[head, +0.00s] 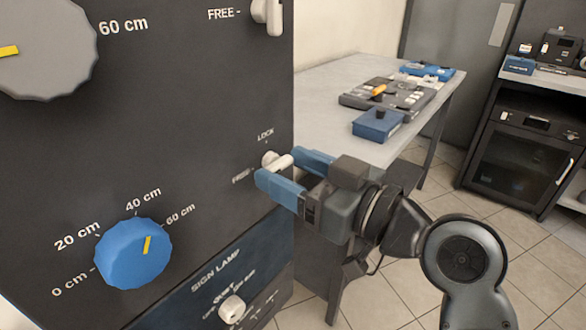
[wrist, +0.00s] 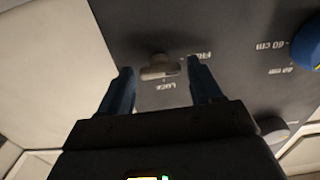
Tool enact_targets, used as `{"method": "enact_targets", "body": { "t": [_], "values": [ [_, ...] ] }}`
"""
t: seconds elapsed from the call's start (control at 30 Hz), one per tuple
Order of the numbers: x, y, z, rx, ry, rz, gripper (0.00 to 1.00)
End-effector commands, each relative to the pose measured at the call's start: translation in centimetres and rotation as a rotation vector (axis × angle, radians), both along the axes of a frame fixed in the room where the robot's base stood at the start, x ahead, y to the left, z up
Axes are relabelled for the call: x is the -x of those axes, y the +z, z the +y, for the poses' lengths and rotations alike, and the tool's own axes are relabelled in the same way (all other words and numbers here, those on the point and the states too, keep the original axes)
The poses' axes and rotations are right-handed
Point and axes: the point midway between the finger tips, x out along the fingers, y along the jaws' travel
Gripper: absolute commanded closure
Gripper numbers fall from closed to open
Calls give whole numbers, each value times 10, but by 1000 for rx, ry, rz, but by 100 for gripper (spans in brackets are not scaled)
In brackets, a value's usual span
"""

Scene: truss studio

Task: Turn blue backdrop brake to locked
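A small white brake lever (head: 271,159) sits on the dark panel (head: 190,130) near its right edge, level with my gripper and in the same row as the blue dial (head: 134,254). LOCK is printed above it and FREE to its left. My gripper (head: 277,166) is open, its two blue fingers pointing at the panel. The wrist view shows the lever (wrist: 160,70) between the fingertips (wrist: 158,66), with a gap on both sides. FREE reads to its right there and LOCK below. The lever's exact angle is hard to tell, as the near finger sits close to it.
A second white lever (head: 267,14) marked FREE is higher up, with a grey dial (head: 45,45) to its left. A sign lamp knob (head: 232,309) is below. Behind, a table (head: 320,100) carries a blue box (head: 377,125) and dark devices. Tiled floor is free at the right.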

Motion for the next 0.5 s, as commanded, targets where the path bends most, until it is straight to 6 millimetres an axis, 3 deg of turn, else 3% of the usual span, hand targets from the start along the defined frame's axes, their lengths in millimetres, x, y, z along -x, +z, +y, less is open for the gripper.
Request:
{"method": "enact_targets", "body": {
  "t": [0.07,0.43,0.5],
  "values": [
    [0,0,0,0,0,0,44],
    [0,0,0,0,0,0,79],
    [0,0,0,-1,0,1,79]
  ]
}}
